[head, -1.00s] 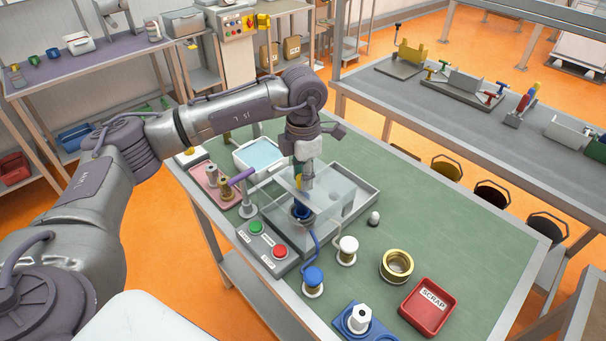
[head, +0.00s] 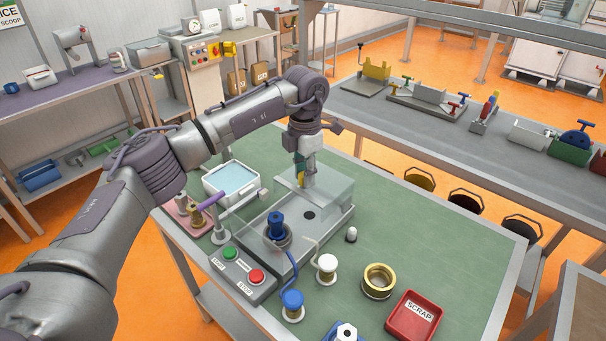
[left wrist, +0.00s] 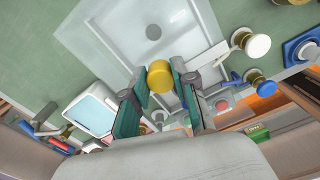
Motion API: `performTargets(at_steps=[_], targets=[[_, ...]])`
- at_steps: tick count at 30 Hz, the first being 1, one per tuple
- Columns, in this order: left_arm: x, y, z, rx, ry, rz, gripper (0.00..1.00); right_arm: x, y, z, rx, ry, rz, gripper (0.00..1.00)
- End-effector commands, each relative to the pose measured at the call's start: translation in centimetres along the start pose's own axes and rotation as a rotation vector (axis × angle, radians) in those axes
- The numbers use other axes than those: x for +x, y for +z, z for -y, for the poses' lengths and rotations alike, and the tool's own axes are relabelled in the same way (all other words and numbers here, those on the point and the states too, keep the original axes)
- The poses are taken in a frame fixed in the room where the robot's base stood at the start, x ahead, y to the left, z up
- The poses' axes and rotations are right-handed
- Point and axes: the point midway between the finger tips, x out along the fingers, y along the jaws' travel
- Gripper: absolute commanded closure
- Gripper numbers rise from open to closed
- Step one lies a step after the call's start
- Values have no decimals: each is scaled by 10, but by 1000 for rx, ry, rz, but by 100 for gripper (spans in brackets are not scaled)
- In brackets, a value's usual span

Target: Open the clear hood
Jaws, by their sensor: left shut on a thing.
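The clear hood (head: 335,192) is a transparent box on the grey machine base (head: 318,243), set over the base's back part. A blue spool (head: 276,226) at the base's front stands uncovered. My left gripper (head: 302,182) points down at the hood from above, its fingers partly hidden by its own housing. In the left wrist view my fingers (left wrist: 158,88) are shut on a yellow knob (left wrist: 160,75), with the pale clear hood (left wrist: 120,45) around it. My right gripper is not in view.
Green START (head: 230,253) and red STOP (head: 256,276) buttons sit at the front. A white spool (head: 327,265), a brass ring (head: 378,278) and a red SCRAP tray (head: 413,316) stand on the right. A tray of blue liquid (head: 231,180) is at the left. The right part of the green table is clear.

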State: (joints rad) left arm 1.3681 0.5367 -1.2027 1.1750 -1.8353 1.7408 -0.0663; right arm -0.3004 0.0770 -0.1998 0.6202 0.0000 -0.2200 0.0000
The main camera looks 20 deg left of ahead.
Motion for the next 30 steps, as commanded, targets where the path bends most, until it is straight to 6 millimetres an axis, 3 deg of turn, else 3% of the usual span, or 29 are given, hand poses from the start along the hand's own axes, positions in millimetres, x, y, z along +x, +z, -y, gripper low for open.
performTargets(at_steps=[1,5,16,20,30], targets=[[-1,-1,-1,-1,1,-2,68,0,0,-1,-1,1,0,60],[-1,-1,-1,-1,1,-2,47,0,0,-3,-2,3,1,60],[-6,0,0,-1,2,1,47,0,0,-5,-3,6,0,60],[-25,0,-1,-1,4,3,47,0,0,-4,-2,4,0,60],[-95,0,0,-1,3,2,47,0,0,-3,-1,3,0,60]])
